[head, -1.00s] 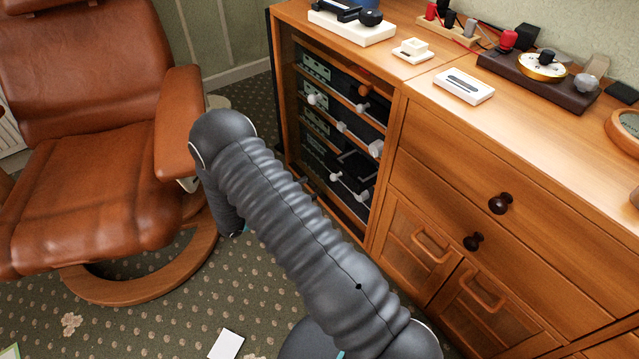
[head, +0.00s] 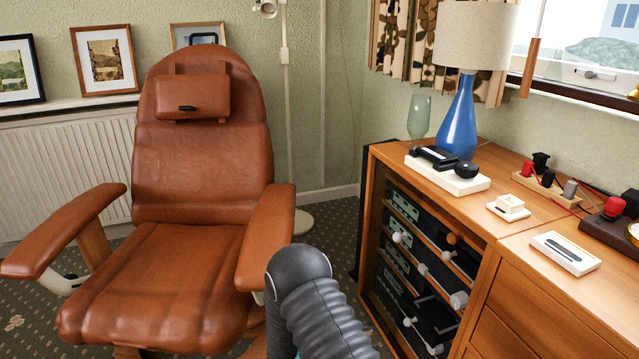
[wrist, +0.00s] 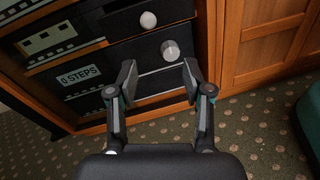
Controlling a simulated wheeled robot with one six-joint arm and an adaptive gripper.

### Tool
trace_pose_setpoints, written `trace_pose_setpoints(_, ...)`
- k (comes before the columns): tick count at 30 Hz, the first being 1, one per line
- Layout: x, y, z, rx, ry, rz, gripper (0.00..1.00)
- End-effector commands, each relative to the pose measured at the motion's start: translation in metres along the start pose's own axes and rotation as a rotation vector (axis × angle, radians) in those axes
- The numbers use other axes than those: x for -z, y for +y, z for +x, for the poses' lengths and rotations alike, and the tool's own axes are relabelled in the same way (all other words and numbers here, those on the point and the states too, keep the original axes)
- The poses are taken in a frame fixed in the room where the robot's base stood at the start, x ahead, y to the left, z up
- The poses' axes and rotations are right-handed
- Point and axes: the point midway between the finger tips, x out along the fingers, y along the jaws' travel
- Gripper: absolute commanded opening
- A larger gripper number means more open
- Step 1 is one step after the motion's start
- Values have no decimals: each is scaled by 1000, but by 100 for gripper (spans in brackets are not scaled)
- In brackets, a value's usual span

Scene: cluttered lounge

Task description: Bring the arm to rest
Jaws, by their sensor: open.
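My gripper (wrist: 158,82) is open and empty in the wrist view, its two fingers apart with nothing between them. Beyond the fingertips is the dark front of an equipment rack (wrist: 120,52) with pale knobs and a label reading "0 STEPS". My arm shows as a grey ribbed link at the bottom middle of the head view, between the chair and the cabinet. The gripper itself is hidden in the head view.
A brown leather armchair (head: 185,270) stands at the left. At the right, a wooden cabinet (head: 490,240) holds the rack and bears a blue lamp (head: 458,120), a glass vase (head: 418,115) and several devices. Patterned carpet (wrist: 245,130) lies below the rack.

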Motion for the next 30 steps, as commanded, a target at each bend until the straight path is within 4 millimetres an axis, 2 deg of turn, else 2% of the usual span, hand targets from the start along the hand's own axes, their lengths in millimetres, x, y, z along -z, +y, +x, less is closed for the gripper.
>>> trace_pose_setpoints(3,14,-34,3,96,57,-29,50)
trace_pose_setpoints(5,16,-52,2,156,90,-35,50)
trace_pose_setpoints(7,10,-68,-2,228,134,-20,50)
trace_pose_setpoints(11,-5,-87,-8,340,204,25,50)
trace_pose_setpoints(17,-38,-105,-19,509,319,134,50)
trace_pose_setpoints(21,-66,-115,-29,633,411,238,50)
trace_pose_setpoints(30,-127,-127,-50,849,603,481,50)
